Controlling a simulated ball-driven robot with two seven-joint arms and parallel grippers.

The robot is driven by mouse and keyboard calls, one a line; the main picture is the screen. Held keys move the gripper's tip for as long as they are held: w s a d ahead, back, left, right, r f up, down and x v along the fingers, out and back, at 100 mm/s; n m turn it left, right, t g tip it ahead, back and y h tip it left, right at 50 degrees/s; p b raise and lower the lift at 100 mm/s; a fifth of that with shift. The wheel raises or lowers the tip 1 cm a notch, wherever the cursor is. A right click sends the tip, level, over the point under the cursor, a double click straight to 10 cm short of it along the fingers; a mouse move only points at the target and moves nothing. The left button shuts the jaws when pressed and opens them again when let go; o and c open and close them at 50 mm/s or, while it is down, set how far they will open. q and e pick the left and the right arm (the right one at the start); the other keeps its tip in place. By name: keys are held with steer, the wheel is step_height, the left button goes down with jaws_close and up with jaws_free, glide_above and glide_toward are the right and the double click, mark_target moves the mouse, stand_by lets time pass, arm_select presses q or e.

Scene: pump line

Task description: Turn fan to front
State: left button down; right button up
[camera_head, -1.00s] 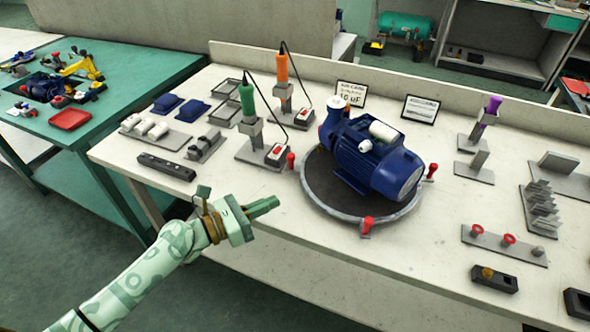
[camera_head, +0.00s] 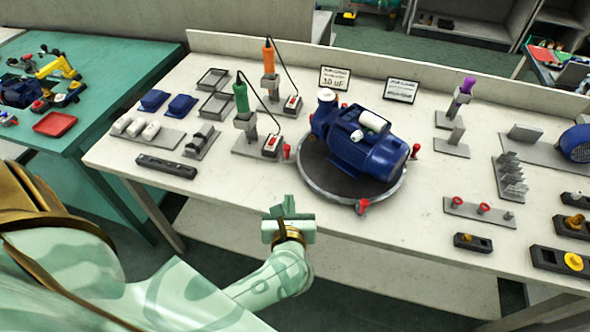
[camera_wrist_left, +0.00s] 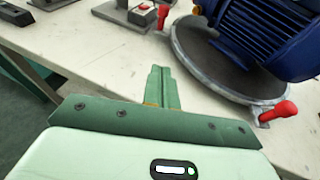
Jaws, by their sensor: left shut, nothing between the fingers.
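A blue pump (camera_head: 350,143) sits on a round dark turntable (camera_head: 333,183) with a grey rim and red handles. Its ribbed motor body, with the rounded fan end (camera_head: 391,160), points right and toward the front. One red handle (camera_head: 362,206) is at the front rim, another (camera_head: 287,151) at the left and a third (camera_head: 415,151) at the right. My left gripper (camera_head: 284,205) is shut and empty at the table's front edge, left of the front handle and apart from it. In the left wrist view, its fingers (camera_wrist_left: 162,88) point toward the turntable's rim (camera_wrist_left: 205,78); the front handle (camera_wrist_left: 278,111) is to their right. My right gripper is not seen.
A green-handled tool on a stand (camera_head: 243,105) and its switch box (camera_head: 271,146) are close left of the turntable. A plate with red knobs (camera_head: 480,210) lies to the right.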

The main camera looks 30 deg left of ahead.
mark_target(289, 179)
arm_select(q)
steer(key=x, duration=0.4)
steer(key=b+x, duration=0.1)
steer(key=x, duration=0.3)
steer(key=b+x, duration=0.1)
steer(key=x, duration=0.3)
steer(key=shift+w+a+r, duration=0.15)
steer(key=shift+a+r, duration=0.05)
steer(key=shift+r, duration=0.15)
steer(key=shift+w+a, duration=0.35)
steer(key=shift+w, duration=0.15)
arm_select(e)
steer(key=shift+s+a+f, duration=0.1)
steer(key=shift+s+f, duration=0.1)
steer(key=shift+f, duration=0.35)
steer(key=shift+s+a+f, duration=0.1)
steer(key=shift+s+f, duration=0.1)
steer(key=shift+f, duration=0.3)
